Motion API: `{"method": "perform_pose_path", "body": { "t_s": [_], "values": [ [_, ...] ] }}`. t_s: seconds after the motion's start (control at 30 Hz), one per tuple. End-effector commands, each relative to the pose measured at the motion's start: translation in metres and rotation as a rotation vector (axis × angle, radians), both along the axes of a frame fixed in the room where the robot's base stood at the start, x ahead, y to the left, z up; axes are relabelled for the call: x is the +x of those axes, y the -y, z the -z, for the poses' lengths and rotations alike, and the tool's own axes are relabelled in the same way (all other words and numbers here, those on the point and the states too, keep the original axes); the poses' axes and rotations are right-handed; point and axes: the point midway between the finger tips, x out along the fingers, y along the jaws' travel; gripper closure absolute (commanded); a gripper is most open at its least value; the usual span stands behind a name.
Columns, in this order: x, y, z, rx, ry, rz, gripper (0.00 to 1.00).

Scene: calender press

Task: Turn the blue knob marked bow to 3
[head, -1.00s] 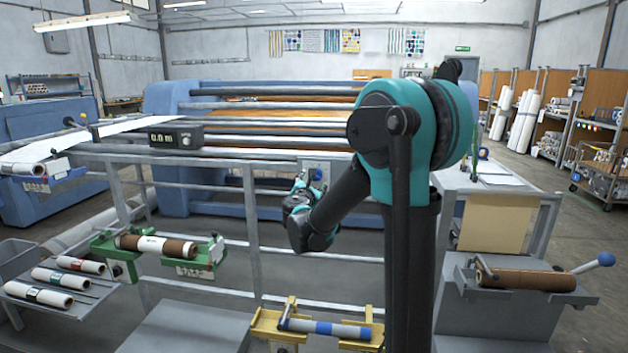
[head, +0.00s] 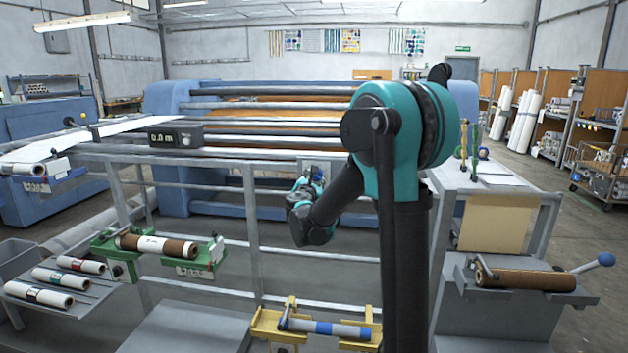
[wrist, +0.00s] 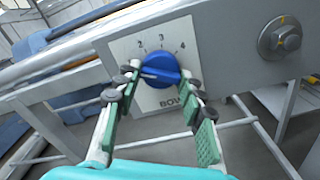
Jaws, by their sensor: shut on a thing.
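The blue knob (wrist: 160,69) sits on a pale plate (wrist: 143,48) lettered BOW, with the numbers 2, 3 and 4 visible in an arc above it. A white line on the knob's face points left, to the lower left of the 2. My gripper (wrist: 161,76) is shut on the knob, with one finger on each side of it. The left finger hides part of the plate's left side.
Below the rail are a green cradle with a roll (head: 157,244) and a yellow cradle (head: 265,325). A display box (head: 176,135) reads 0.0 m.

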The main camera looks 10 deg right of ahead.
Motion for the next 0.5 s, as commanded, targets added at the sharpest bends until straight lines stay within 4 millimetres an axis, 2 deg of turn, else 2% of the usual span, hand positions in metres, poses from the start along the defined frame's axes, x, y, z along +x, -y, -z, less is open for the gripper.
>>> {"method": "perform_pose_path", "body": {
  "t_s": [0.27,0.5],
  "values": [
    [-0.0002,0.0001,0.0001,0.028,0.009,0.0,0.9],
    [-0.0003,-0.0002,0.0,0.147,0.047,0.001,0.9]
  ]
}}
